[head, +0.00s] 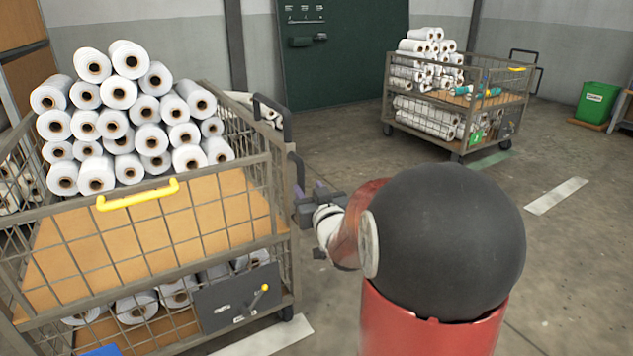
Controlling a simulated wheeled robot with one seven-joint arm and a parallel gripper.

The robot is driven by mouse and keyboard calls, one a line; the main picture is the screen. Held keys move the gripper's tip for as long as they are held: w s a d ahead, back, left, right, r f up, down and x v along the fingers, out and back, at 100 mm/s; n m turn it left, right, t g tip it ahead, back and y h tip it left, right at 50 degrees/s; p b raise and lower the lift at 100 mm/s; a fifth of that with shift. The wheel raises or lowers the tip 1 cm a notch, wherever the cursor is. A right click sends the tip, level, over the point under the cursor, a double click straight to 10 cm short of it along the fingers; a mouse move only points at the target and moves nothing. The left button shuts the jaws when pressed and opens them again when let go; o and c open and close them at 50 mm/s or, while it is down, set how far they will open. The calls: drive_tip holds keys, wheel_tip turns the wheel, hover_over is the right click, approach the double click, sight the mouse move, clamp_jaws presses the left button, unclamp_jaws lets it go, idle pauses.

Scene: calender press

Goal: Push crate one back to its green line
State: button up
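Two wire-mesh crates on wheels are in view; I cannot read which is crate one. The near crate (210,165) fills the left side, with a yellow handle (138,195), a tan shelf and a blue patch at its lower edge. The far crate (440,125) stands at the back right and carries a green numbered tag (477,137), too small to read surely. A green line (490,160) lies on the floor by its near right corner. My gripper (305,203) is beside the near crate's right edge, by its dark upright handle; contact and finger opening are unclear.
White rolls (110,95) are piled on the near crate. White floor strips lie by its front corner (265,338) and at the right (556,195). A green bin (597,103) stands at the far right. Floor between the crates is clear.

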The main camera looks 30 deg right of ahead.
sight(301, 177)
drive_tip(key=w, duration=0.2)
drive_tip(key=w+d, duration=0.1)
drive_tip(key=w, duration=0.4)
drive_tip(key=shift+w+d, duration=0.15)
drive_tip(key=shift+w, duration=0.2)
clamp_jaws()
